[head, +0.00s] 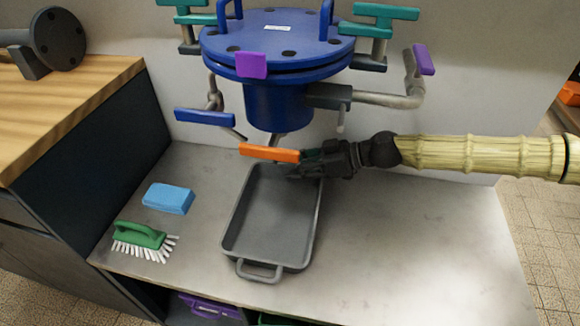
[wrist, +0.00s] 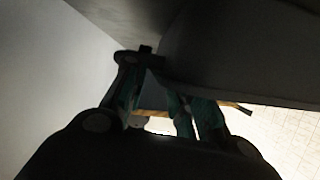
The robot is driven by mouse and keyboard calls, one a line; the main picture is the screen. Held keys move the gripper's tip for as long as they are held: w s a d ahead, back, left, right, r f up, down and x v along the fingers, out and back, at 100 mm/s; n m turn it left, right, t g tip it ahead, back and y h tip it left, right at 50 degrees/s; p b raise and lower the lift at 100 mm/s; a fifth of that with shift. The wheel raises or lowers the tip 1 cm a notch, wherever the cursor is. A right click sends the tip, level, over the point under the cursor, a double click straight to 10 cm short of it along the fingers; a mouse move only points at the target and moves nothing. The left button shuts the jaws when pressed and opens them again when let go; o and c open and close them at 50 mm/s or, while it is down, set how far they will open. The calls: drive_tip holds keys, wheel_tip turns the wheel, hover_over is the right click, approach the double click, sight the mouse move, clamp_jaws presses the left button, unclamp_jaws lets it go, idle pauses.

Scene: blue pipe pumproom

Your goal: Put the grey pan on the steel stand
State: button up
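The grey pan (head: 270,217) is a deep rectangular tray lying on the grey metal-looking worktop (head: 420,240), with a loop handle at its near end. My gripper (head: 297,170) comes in from the right and is at the pan's far end, over or against the rim. The pan's far handle is hidden, and I cannot tell whether the fingers touch it. In the wrist view, the teal-padded fingers (wrist: 160,100) are dark, with a large dark surface close by; their grip is unclear. I cannot make out a separate steel stand.
A blue pump body (head: 278,100) with coloured valve handles hangs above the pan; an orange handle (head: 270,153) is close to my gripper. A blue sponge (head: 168,198) and green brush (head: 140,237) lie left. The worktop's right side is clear. A wooden counter (head: 60,95) rises left.

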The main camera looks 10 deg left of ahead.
drive_tip(key=p+v, duration=0.1)
drive_tip(key=v, duration=0.9)
drive_tip(key=shift+d, duration=0.15)
drive_tip(key=shift+r, duration=0.1)
idle(0.3)
